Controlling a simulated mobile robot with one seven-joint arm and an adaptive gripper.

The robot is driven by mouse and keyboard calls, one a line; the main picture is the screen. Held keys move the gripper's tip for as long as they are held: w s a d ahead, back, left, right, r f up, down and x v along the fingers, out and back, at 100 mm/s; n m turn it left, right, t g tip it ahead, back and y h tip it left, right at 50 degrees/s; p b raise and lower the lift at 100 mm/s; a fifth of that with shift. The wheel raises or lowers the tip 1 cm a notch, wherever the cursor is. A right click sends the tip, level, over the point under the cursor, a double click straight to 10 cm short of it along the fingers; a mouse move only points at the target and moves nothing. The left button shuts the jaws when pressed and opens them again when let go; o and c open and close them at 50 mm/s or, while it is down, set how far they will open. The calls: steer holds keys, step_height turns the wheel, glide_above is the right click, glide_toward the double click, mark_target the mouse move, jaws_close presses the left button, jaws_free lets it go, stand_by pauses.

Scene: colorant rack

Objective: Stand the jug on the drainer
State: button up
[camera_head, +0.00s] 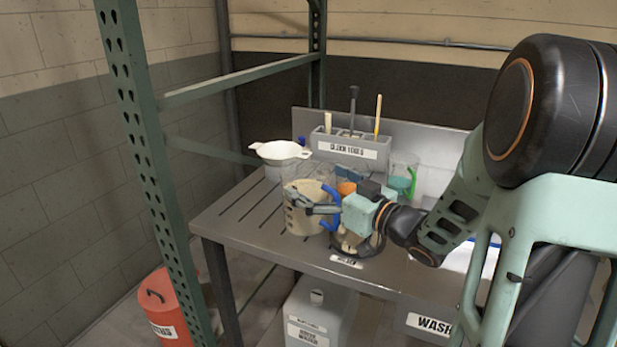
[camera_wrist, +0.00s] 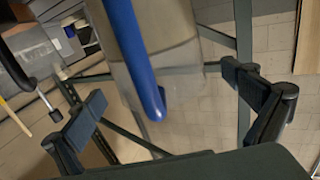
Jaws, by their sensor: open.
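A translucent beige jug (camera_head: 305,222) with a blue handle (camera_head: 330,222) is upright at the slotted drainer (camera_head: 228,222) on the left of the bench. I cannot tell for certain whether its base touches the slats. My gripper (camera_head: 318,205) is beside the jug, and one dark finger crosses in front of its wall. In the wrist view the jug (camera_wrist: 190,72) and its blue handle (camera_wrist: 135,50) show large between the open, spread fingers of my gripper (camera_wrist: 168,100). The jug's far side is hidden.
A white funnel-like vessel (camera_head: 280,152) stands behind the jug. A grey tool holder (camera_head: 345,148) and a beaker with green content (camera_head: 402,180) stand at the back. A green rack post (camera_head: 150,170) rises at the left. A red container (camera_head: 162,305) is on the floor.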

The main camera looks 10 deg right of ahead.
mark_target(338, 192)
steer(key=v, duration=0.9)
steer(key=shift+s+d+p, duration=0.25)
steer(key=shift+s+p, duration=0.1)
steer(key=shift+p, duration=0.05)
steer(key=shift+w, duration=0.1)
